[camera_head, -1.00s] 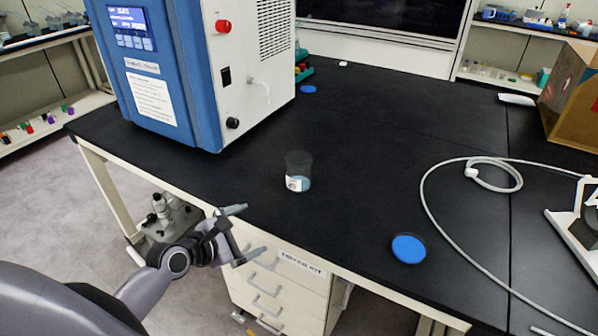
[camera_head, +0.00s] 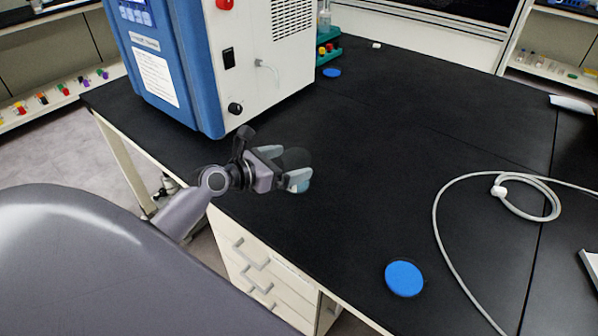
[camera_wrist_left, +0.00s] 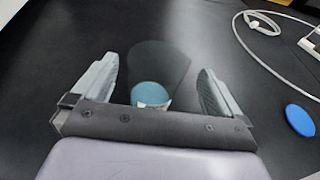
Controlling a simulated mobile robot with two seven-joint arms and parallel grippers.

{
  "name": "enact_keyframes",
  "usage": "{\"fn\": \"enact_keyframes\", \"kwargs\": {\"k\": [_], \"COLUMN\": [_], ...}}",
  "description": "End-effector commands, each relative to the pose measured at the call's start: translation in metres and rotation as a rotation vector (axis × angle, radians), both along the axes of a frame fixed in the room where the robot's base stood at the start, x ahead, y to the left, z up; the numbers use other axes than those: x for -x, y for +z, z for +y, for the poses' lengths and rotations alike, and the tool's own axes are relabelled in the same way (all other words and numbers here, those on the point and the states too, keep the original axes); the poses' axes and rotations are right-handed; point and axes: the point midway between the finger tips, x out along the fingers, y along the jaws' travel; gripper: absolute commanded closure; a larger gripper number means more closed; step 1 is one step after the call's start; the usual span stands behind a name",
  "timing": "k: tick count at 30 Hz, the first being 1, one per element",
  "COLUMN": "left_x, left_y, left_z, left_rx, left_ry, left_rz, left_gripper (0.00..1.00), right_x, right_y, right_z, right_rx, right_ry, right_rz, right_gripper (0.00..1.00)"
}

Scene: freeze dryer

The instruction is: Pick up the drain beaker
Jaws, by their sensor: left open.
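The drain beaker (camera_wrist_left: 152,94) is a clear, dark-tinted beaker with blue-green contents and a white label low on its side. In the left wrist view it stands between the two open fingers of my left gripper (camera_wrist_left: 155,90), with a visible gap on each side. In the head view the beaker (camera_head: 297,158) is mostly hidden behind my left gripper (camera_head: 285,168), which is over the black bench near its front edge. I cannot tell whether a finger touches the beaker. My right gripper is not in view.
The blue and white freeze dryer (camera_head: 215,70) stands behind and left of the gripper. A blue disc (camera_head: 404,279) lies near the front edge. A pale hose (camera_head: 437,215) coils at the right. The bench (camera_head: 390,130) between them is largely clear.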

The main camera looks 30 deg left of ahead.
Motion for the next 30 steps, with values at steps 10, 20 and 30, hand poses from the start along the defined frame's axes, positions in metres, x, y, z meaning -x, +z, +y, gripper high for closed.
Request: {"fn": "enact_keyframes", "kwargs": {"k": [10, 20, 30], "left_x": [-0.038, -0.049, -0.049], "left_y": [-0.014, -0.017, -0.016], "left_z": [-0.006, -0.010, -0.010], "left_rx": [-0.001, -0.001, -0.002], "left_ry": [0.001, 0.001, 0.000], "left_rz": [-0.001, 0.000, -0.002], "left_gripper": [0.00, 0.00, 0.56], "right_x": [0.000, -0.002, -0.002], "right_y": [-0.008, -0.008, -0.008], "right_z": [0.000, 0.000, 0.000], "right_rx": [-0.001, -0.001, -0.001], "right_ry": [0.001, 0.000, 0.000], "right_rz": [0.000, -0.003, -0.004], "right_gripper": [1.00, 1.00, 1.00]}}
